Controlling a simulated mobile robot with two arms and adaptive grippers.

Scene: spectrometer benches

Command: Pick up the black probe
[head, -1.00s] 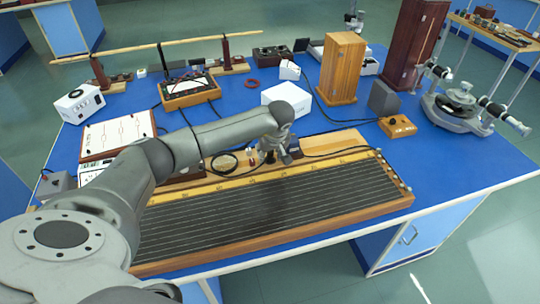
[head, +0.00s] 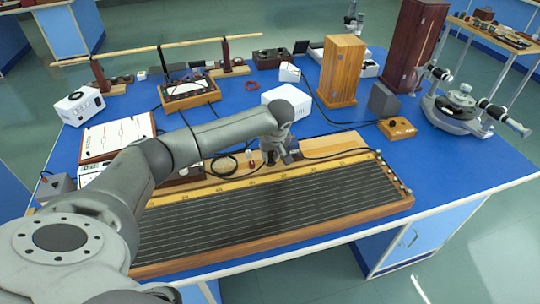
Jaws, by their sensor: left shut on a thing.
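My left gripper (head: 272,158) reaches in from the left, over the back edge of the long wooden wire board (head: 270,242). It is shut on a small dark thing (head: 293,156), which I take to be the black probe. Most of the probe is hidden by the fingers, and its tip cannot be made out. A black cable (head: 340,153) runs to the right from beside it. My right gripper is not in view.
A white box (head: 287,100) stands just behind the gripper, with a tall wooden cabinet (head: 341,72) behind it to the right. A coiled black cable (head: 223,165) lies to the left. Blue tabletop (head: 450,165) is clear at the right.

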